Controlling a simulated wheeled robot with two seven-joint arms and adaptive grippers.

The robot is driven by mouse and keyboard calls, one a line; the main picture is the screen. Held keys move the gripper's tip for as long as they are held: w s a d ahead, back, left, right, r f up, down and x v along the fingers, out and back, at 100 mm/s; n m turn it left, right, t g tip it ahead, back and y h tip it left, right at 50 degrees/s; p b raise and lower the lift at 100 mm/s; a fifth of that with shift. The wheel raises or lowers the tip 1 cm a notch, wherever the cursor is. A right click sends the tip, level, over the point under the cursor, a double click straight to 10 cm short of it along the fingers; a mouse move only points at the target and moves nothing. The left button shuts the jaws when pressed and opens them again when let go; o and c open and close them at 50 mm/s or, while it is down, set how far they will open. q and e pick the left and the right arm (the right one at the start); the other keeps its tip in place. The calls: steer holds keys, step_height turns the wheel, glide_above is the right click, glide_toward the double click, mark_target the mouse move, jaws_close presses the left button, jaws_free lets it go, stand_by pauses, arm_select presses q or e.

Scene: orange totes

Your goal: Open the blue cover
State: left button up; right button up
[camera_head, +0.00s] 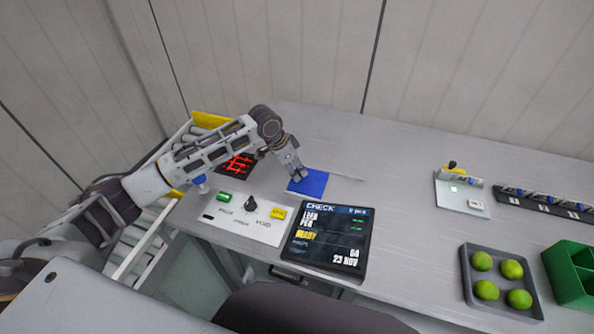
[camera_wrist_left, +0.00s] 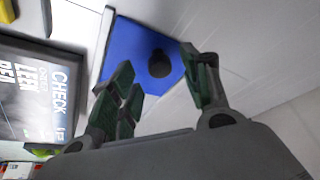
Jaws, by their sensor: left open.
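The blue cover (camera_head: 310,184) is a flat blue square on the grey table, beyond the check screen. In the left wrist view the blue cover (camera_wrist_left: 135,55) shows a dark round spot (camera_wrist_left: 160,64) on it. My left gripper (camera_head: 297,177) is over the cover's upper left part in the head view. In the left wrist view my left gripper (camera_wrist_left: 165,82) has its fingers spread apart with nothing between them, and the cover lies beyond the fingertips. I cannot tell whether a fingertip touches the cover. My right gripper is not in view.
A check screen (camera_head: 326,238) and a white panel with a green button, black knob and yellow button (camera_head: 278,213) stand in front of the cover. The table behind the cover is clear.

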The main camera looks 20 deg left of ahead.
arm_select(q)
steer(key=shift+x, duration=1)
jaws_close()
